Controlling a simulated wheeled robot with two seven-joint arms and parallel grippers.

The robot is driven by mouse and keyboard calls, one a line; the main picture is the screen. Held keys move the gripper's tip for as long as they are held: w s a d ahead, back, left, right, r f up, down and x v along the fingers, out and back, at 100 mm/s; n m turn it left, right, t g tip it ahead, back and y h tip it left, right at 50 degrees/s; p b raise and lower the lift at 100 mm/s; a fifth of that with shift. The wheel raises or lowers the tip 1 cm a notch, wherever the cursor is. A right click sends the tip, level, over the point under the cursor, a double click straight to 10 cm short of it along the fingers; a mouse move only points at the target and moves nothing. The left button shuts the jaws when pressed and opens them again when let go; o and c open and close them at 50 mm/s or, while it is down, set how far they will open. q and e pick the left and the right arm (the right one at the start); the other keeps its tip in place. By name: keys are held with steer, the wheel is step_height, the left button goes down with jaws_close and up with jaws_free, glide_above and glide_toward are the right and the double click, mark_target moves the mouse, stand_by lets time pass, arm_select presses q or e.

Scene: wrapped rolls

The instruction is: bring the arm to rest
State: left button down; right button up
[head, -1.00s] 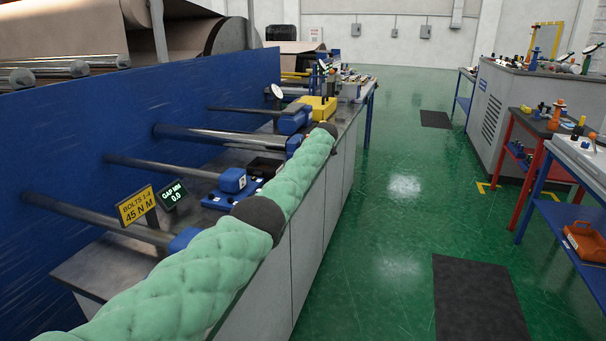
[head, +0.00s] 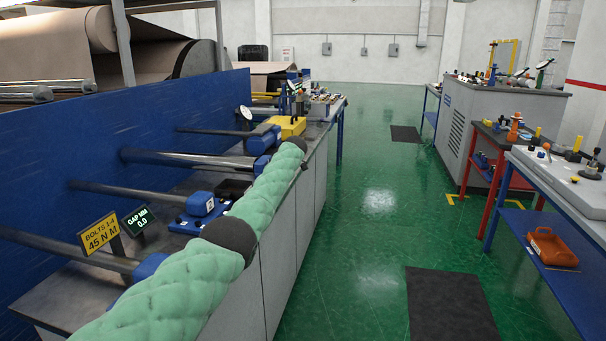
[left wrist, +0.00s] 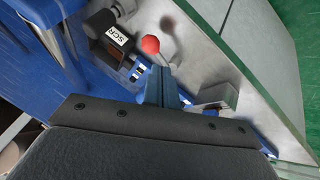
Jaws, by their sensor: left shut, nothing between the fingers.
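My left arm, in a green quilted sleeve with dark cuffs, reaches from the bottom left along the bench front in the head view. Its gripper is hidden there beyond the far cuff. In the left wrist view my left gripper (left wrist: 161,75) is shut and empty, its narrow fingers showing past the dark wrist housing. A red ball knob (left wrist: 150,44) appears close to the fingertips; I cannot tell whether they touch. My right gripper is in neither view.
A grey bench (head: 285,262) with blue clamp units (head: 201,204), rods and a yellow block (head: 287,127) runs along the left, before a blue panel (head: 60,150). A box labelled SCR (left wrist: 106,38) lies near the gripper.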

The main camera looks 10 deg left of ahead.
arm_select(q)
steer(key=s+d+r+m+t+h, duration=0.1)
steer(key=d+r+m+t, duration=0.2)
steer(key=d+r+m, duration=0.7)
steer(key=s+a+r+m+t+h, duration=0.1)
steer(key=r+m+t+h, duration=0.35)
steer(key=r, duration=1.15)
steer(key=s+d+r+m+y, duration=0.1)
steer(key=s+d+m, duration=0.15)
steer(key=s, duration=0.25)
steer(key=s+d+r+m, duration=0.1)
steer(key=s+d+m, duration=0.1)
steer(key=s+m, duration=0.2)
steer(key=s+f+m+g+h, duration=0.1)
steer(key=s+f+g, duration=0.1)
steer(key=s+f, duration=1.8)
steer(key=s+f+g+h, duration=0.1)
steer(key=s+f+g, duration=0.2)
steer(key=s+f, duration=1.7)
steer(key=s+f+m+g+h, duration=0.1)
steer(key=s+f+g, duration=0.2)
steer(key=s+f, duration=1.7)
steer(key=shift+s+f+m, duration=0.3)
steer(key=shift+s+f, duration=0.05)
steer(key=shift+s, duration=5.8)
steer(key=shift+h, duration=0.35)
